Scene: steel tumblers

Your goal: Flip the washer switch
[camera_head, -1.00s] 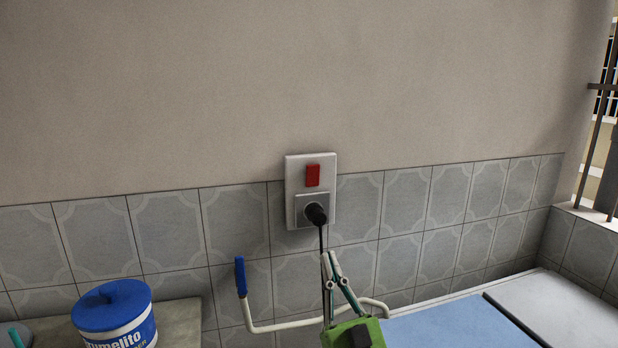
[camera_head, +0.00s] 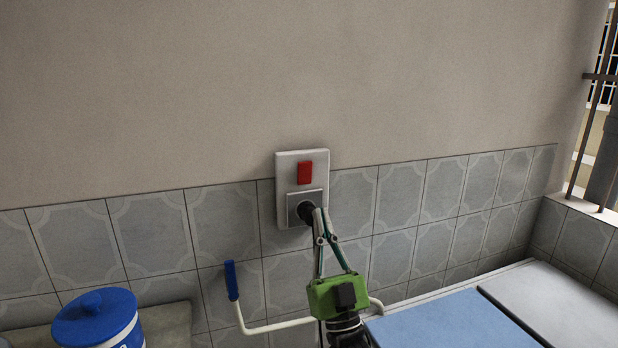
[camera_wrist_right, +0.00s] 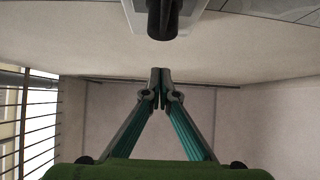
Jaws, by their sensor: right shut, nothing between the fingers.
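The red washer switch (camera_head: 305,172) sits in the upper part of a white wall plate (camera_head: 283,190). Below it a black plug (camera_head: 306,211) is in the grey socket, and it also shows at the top of the right wrist view (camera_wrist_right: 163,18). My right gripper (camera_head: 318,212) is shut and empty, with its fingertips together. In the head view its tips overlap the plug's lower right side, below the switch; whether they touch is unclear. In the right wrist view the shut tips (camera_wrist_right: 160,72) appear apart from the plug. My left gripper is out of view.
A white pipe with a blue-handled lever (camera_head: 231,281) runs along the tiled wall below the plate. A blue-lidded tub (camera_head: 95,318) stands at the lower left. A blue and grey surface (camera_head: 440,335) lies at the lower right. A barred window (camera_head: 598,130) is at the far right.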

